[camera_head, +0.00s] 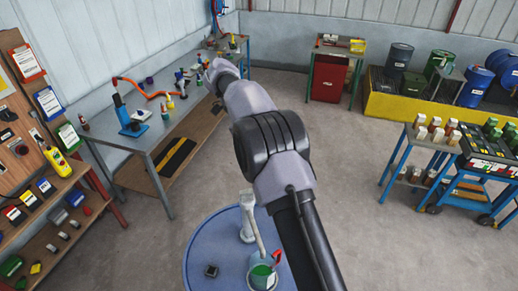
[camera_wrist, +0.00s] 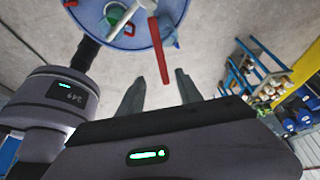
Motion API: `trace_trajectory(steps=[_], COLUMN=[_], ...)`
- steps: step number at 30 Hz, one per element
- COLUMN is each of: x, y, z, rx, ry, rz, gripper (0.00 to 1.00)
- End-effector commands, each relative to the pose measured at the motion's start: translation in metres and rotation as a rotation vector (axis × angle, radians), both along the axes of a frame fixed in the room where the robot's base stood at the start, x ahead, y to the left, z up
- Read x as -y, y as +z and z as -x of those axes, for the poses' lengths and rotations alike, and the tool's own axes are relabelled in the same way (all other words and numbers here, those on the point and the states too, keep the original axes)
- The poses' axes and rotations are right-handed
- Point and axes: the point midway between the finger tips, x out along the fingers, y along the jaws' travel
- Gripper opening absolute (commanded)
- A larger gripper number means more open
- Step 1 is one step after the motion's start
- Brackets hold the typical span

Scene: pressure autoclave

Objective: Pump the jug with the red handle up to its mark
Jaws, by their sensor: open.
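A jug (camera_head: 262,280) with green inside and a red handle (camera_head: 278,257) stands on a round blue top (camera_head: 205,245), low in the head view. A pale pump (camera_head: 246,205) rises behind it, and its spout (camera_head: 256,238) reaches over the jug. The jug (camera_wrist: 115,12) shows at the top edge of the wrist view. A red bar (camera_wrist: 158,50), apparently the pump's lever, points toward my gripper (camera_wrist: 160,76). My gripper is open, with the bar's end appearing between its fingers; contact is unclear. No fill mark can be made out. The head view does not clearly show my gripper.
A small dark box (camera_head: 211,270) lies on the blue top. A workbench (camera_head: 150,140) with tools runs along the left wall. A blue cart (camera_head: 485,170) and drums in a yellow tray (camera_head: 415,108) stand to the right. The floor (camera_head: 370,235) between is clear.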

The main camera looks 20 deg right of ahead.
Motion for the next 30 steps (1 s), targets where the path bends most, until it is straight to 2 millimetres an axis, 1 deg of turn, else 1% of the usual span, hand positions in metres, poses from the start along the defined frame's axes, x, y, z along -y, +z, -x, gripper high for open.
trace_trajectory(steps=[2,4,6,9,11,13,14,17,18,24,27,30], x=[0.002,0.022,0.050,0.074,0.079,0.080,0.080,0.079,0.079,0.079,0.079,0.079], y=[0.000,-0.003,-0.006,-0.006,-0.007,-0.014,-0.020,-0.047,-0.060,-0.116,-0.139,-0.157], z=[0.000,0.008,0.022,0.039,0.044,0.045,0.044,0.044,0.045,0.045,0.044,0.044], rx=[0.001,0.014,0.063,0.157,0.191,0.201,0.199,0.198,0.197,0.197,0.197,0.198], ry=[0.001,0.005,0.011,0.003,-0.001,-0.001,-0.001,0.000,-0.001,-0.001,-0.001,0.000], rz=[-0.004,-0.070,-0.191,-0.316,-0.351,-0.362,-0.362,-0.362,-0.362,-0.361,-0.360,-0.360], gripper=[0.42,0.42,0.42,0.42,0.42,0.42,0.42,0.42,0.42,0.42,0.42,0.42])
